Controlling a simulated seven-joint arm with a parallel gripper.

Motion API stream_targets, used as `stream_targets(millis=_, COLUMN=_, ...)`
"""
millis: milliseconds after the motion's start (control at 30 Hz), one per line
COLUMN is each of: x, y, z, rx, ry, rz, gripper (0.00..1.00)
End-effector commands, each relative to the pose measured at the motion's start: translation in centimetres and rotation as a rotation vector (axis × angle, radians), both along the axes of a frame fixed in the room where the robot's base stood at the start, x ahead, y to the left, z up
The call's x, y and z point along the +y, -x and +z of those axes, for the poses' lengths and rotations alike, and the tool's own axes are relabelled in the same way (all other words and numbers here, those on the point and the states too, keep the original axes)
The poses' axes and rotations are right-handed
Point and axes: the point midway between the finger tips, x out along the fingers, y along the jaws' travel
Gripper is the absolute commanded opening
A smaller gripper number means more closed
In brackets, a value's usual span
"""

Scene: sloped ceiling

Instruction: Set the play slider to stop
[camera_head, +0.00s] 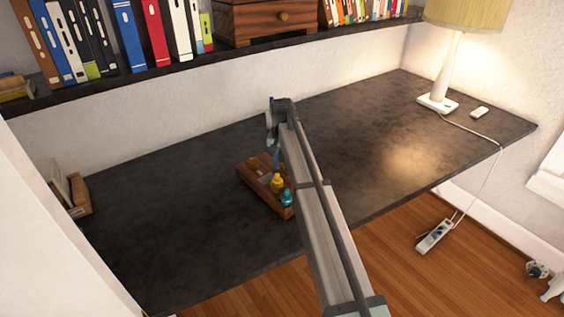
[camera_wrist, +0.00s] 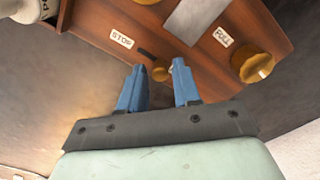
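The play slider's small round wooden knob (camera_wrist: 160,73) shows in the wrist view, at the end of a short dark slot (camera_wrist: 147,54). A white STOP label (camera_wrist: 121,38) lies up and left of the slot, away from the knob. My gripper (camera_wrist: 158,68) is open, with one blue fingertip on each side of the knob in the picture. Gaps show beside the knob; I cannot tell the depth between fingertips and panel. The wooden box (camera_head: 246,176) sits on the dark desk in the head view, partly hidden by my arm.
A larger yellow knob (camera_wrist: 252,65) stands right of my fingers, near a PULL label (camera_wrist: 223,37). A grey plate (camera_wrist: 194,20) lies above. Yellow (camera_head: 277,183) and teal (camera_head: 287,199) parts rise from the box. The desk (camera_head: 160,220) is largely clear; a lamp (camera_head: 447,75) stands at right.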

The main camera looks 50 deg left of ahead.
Motion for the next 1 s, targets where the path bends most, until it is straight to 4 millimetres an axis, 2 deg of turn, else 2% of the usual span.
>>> stream_targets(millis=33, x=0.0, y=0.0, z=0.0, rx=0.0, ry=0.0, rz=0.0, gripper=0.27)
stream_targets(millis=333, x=0.0, y=0.0, z=0.0, rx=0.0, ry=0.0, rz=0.0, gripper=0.0)
stream_targets(millis=767, x=-0.1, y=0.0, z=0.0, rx=0.0, ry=0.0, rz=0.0, gripper=0.0)
stream_targets(millis=1000, x=-3.0, y=-0.1, z=0.0, rx=0.001, ry=0.001, rz=-0.002, gripper=0.0)
